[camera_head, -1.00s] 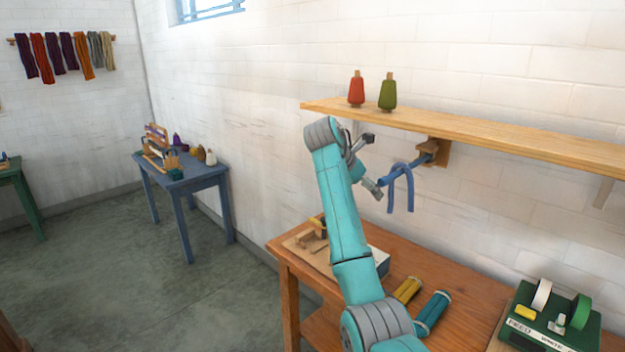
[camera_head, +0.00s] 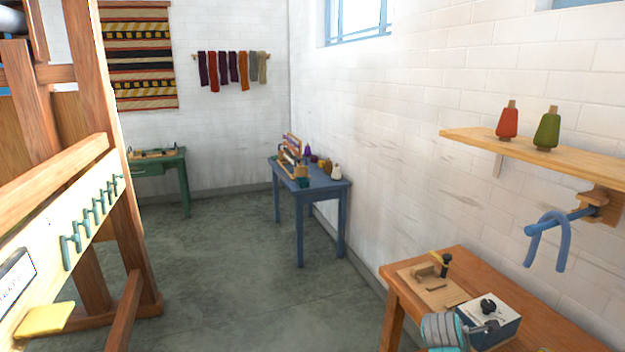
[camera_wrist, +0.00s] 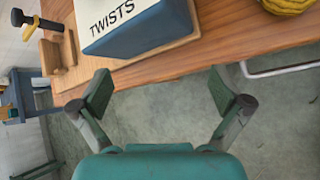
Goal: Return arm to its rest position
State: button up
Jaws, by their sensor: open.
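In the wrist view my gripper (camera_wrist: 160,92) is open, with its two dark green finger pads wide apart and nothing between them. Bare floor and the front edge of the wooden table (camera_wrist: 190,62) show beyond it. In the head view a grey and teal part of my arm shows at the bottom, low by the table. A blue skein (camera_head: 562,246) hangs over the blue peg (camera_head: 560,221) under the shelf, apart from my arm.
A blue and white box (camera_head: 489,322), lettered TWISTS in the wrist view (camera_wrist: 125,22), and a wooden board (camera_head: 437,294) lie on the table. A shelf (camera_head: 590,165) holds red and green cones. A loom frame stands left; the floor between is clear.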

jog(key=s+a+f+m+t+y, duration=0.2)
jog(key=s+a+f, duration=0.3)
jog(key=s+f, duration=0.4)
jog(key=s+a+f+m+t+y, duration=0.1)
jog(key=s+a+f+m+t, duration=0.15)
jog(key=s+a+f, duration=0.7)
jog(key=s+a+r+m+t+y, duration=0.1)
jog(key=s+a+r+m, duration=0.15)
jog(key=s, duration=1.05)
jog(key=s+a+r+m+t+y, duration=0.15)
jog(key=s+r+m, duration=0.25)
jog(key=s, duration=0.9)
jog(key=s+a+r+m+t+y, duration=0.1)
jog(key=s+r+m, duration=0.5)
jog(key=s+r, duration=0.7)
jog(key=shift+a+r+m+t, duration=0.3)
jog(key=shift+a+r+t, duration=0.15)
jog(key=shift+r, duration=0.4)
jog(key=shift+y, duration=0.25)
